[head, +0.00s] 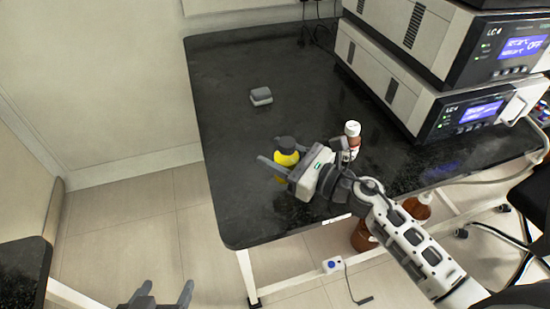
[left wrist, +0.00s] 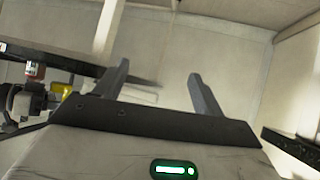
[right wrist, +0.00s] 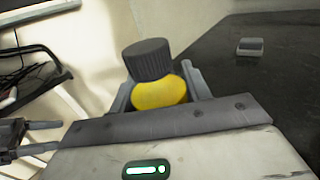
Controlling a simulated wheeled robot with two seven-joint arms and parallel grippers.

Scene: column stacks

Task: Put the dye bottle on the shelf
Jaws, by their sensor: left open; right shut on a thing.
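A yellow bottle with a dark ribbed cap, apparently the dye bottle (head: 288,159), is between the fingers of my right gripper (head: 279,167), which is shut on it over the black bench top. In the right wrist view the yellow bottle (right wrist: 160,94) sits between both fingers, cap uppermost. I cannot tell whether its base touches the bench. It also shows small in the left wrist view (left wrist: 63,88). My left gripper (head: 163,291) is open and empty, low at the bottom left, away from the bench. I cannot pick out a shelf for certain.
A white-capped brown bottle (head: 352,132) stands just behind my right gripper. A small grey box (head: 261,96) lies farther back on the black bench (head: 225,130). Stacked LC instruments (head: 405,85) fill the right side. Brown bottles (head: 362,238) sit below the bench. The bench's left part is clear.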

